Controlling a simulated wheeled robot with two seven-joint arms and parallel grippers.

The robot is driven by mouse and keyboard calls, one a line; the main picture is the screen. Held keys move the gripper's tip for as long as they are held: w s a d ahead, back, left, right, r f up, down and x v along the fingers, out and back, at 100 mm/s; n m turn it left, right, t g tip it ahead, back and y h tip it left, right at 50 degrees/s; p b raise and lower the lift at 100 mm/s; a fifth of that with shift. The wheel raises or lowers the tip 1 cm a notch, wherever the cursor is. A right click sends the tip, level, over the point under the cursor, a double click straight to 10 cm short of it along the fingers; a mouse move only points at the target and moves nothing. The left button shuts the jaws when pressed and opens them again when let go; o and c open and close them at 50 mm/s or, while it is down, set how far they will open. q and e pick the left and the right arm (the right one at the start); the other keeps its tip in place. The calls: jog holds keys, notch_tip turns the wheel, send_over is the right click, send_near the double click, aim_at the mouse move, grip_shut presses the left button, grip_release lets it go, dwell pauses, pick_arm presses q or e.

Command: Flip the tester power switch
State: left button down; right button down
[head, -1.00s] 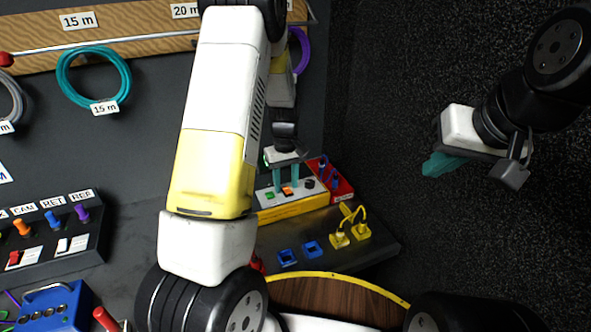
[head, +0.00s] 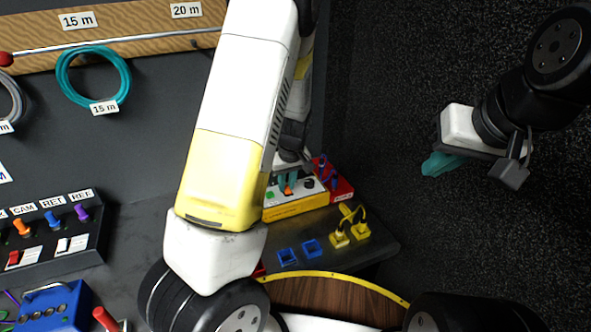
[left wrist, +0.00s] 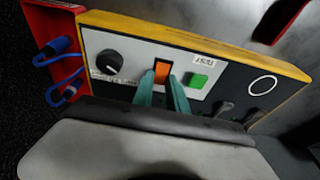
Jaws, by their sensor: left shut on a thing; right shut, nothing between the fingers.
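My right gripper (head: 438,164) is shut and empty, away to the right.
A red box (head: 343,188) with blue plugs stands beside the tester. Blue sockets (head: 288,257) and yellow plugs (head: 340,238) lie on the shelf in front. A switch panel (head: 55,235) and blue case (head: 55,305) are at left. My left arm hides the middle.

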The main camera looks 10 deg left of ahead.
pick_arm(q)
jog(key=shift+s+t+y, duration=0.1)
jog(key=shift+t+y, duration=0.2)
jog(key=shift+t, duration=0.1)
jog(key=c, duration=1.3)
grip_release()
jog(key=shift+d, duration=0.1)
jog(key=shift+r, duration=0.1)
jog(key=v, duration=0.7)
jog(key=shift+s+r, duration=0.1)
jog(key=shift+r, duration=0.25)
jog(key=s+r+m+t+h, duration=0.1)
jog(key=s+r+m, duration=0.1)
jog(key=s+r, duration=0.4)
jog(key=s+r+m+t+h, duration=0.1)
jog(key=s+r+m+h, duration=0.1)
jog(key=s+r, duration=0.5)
jog(key=s+r+m+t+h, duration=0.1)
jog(key=s+r+m, duration=0.2)
jog(key=s+r, duration=0.4)
jog(key=shift+s+d+r, duration=0.1)
jog(key=shift+s+d, duration=0.05)
jog(key=shift+s, duration=0.3)
jog(key=shift+s+d, duration=0.2)
jog(key=shift+s, duration=0.25)
